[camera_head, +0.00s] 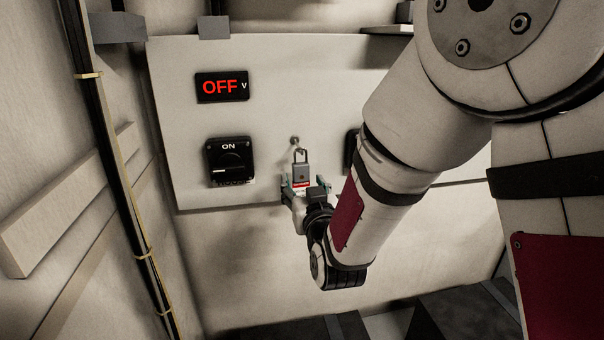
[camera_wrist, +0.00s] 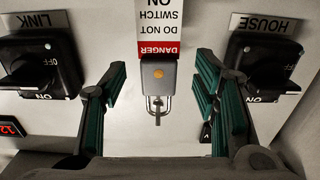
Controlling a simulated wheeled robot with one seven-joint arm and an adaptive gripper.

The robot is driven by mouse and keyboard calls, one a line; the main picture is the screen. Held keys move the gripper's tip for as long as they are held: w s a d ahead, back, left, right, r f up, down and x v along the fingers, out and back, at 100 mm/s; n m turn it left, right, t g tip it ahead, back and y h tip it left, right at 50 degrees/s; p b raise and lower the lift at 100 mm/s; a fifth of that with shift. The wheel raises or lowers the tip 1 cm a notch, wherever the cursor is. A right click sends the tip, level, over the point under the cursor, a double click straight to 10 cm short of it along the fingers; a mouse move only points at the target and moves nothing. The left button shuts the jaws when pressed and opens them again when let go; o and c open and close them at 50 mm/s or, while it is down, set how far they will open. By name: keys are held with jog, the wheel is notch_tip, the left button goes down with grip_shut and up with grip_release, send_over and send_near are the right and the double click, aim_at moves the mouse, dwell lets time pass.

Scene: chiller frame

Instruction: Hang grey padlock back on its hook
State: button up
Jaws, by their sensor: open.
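The grey padlock (camera_head: 301,173) is in front of the white panel, with its shackle up at a small hook (camera_head: 295,141). It looks to be hanging there, but the exact contact is too small to tell. In the wrist view, which is upside down, the padlock (camera_wrist: 158,77) is between the open fingers of my gripper (camera_wrist: 160,68), with a clear gap on both sides. A red and white danger tag (camera_wrist: 158,25) is at its body end. In the head view my gripper (camera_head: 304,188) is just below the padlock.
A black ON switch (camera_head: 230,161) and a red OFF display (camera_head: 221,87) are on the panel to the left. The wrist view shows rotary switches labelled LINK (camera_wrist: 38,65) and HOUSE (camera_wrist: 264,62) on either side. My arm hides the panel's right part. A dark cable runs down the left wall.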

aim_at(302, 173)
jog(key=x, duration=0.4)
grip_shut()
jog(key=shift+r, duration=0.15)
jog(key=shift+r, duration=0.6)
jog(key=p+v, duration=0.2)
jog(key=v, duration=1)
jog(key=shift+s+d+r+p, duration=0.2)
jog(key=shift+s+r+p, duration=0.05)
jog(key=shift+s+p, duration=0.1)
jog(key=shift+p+v, duration=2.65)
jog(key=shift+p, duration=0.55)
